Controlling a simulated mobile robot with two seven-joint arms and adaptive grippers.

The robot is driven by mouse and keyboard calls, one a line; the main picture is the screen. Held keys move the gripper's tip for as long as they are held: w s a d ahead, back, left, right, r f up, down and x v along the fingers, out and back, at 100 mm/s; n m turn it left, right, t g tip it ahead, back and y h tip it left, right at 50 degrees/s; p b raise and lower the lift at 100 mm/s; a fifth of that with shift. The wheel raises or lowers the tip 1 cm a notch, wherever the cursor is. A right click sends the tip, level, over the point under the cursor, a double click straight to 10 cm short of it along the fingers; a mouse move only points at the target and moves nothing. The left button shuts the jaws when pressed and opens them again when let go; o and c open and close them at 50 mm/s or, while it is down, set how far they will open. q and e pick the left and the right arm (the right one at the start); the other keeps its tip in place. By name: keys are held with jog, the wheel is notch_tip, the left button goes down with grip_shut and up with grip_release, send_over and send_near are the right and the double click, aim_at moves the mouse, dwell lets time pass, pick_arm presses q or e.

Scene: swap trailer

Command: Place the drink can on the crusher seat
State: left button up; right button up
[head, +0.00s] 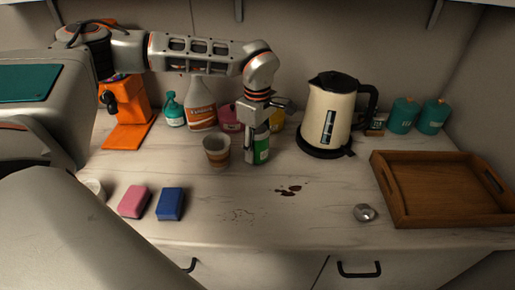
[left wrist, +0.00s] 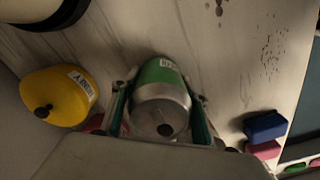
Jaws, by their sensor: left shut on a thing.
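The drink can (head: 262,150) is green and silver and stands upright near the middle of the counter. My left gripper (head: 256,140) reaches down from above and is shut on the can. In the left wrist view the can (left wrist: 163,90) sits between the two fingers of the left gripper (left wrist: 161,112), its silver end facing the camera. I cannot tell whether its base touches the counter. An orange device (head: 128,105) with a black part and a flat orange base stands at the back left and looks like the crusher; its seat is not clear. My right gripper is not in view.
A paper cup (head: 217,151) stands just left of the can. Bottles (head: 201,105) stand behind, a kettle (head: 331,110) to the right. A pink sponge (head: 134,202) and blue sponge (head: 171,204) lie in front. A wooden tray (head: 392,205) is at right. Dark spills mark the front counter.

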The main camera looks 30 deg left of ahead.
pick_arm(q)
jog(key=shift+f, duration=0.25)
jog(key=shift+f, duration=0.15)
jog(key=o, duration=0.8)
